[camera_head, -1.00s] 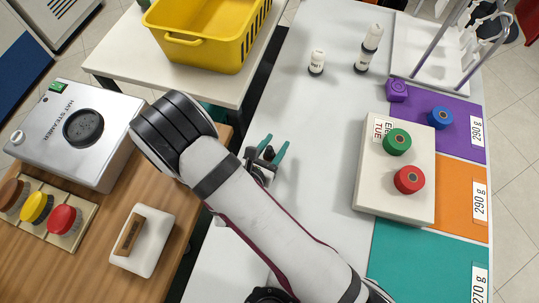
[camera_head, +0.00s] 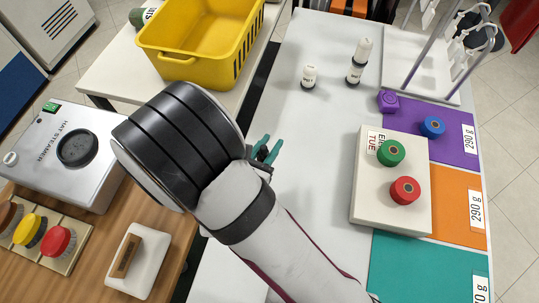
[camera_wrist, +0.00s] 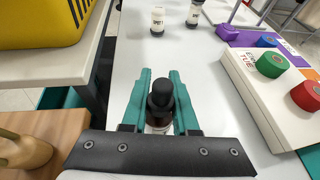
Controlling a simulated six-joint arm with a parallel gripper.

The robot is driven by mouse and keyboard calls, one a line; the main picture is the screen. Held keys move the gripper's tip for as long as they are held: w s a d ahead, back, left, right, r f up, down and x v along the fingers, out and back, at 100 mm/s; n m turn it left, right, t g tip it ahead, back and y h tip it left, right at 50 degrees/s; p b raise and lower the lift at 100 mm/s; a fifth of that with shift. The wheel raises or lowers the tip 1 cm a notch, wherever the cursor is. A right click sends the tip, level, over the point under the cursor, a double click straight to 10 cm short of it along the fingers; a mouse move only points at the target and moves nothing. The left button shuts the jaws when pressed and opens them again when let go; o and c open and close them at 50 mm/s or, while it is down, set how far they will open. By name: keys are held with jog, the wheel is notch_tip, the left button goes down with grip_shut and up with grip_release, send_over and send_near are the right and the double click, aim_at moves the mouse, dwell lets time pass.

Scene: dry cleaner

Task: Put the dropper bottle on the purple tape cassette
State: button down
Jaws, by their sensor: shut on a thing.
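The dropper bottle (camera_wrist: 160,98) has a black bulb and cap over a dark body with a pale label, seen in the wrist view. My gripper (camera_wrist: 160,76) is shut on it, one teal finger on each side. The bottle looks upright, and its lower part is hidden. In the head view my gripper (camera_head: 265,150) is over the left part of the white table; the bottle is hardly visible there.
A white board (camera_head: 362,205) with green and red spools is at right. A white rack (camera_head: 425,60) stands behind the cassette. The table's middle is clear.

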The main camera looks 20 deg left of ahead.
notch_tip(320, 180, up, 2)
jog(key=shift+r, duration=0.1)
dwell(0.4)
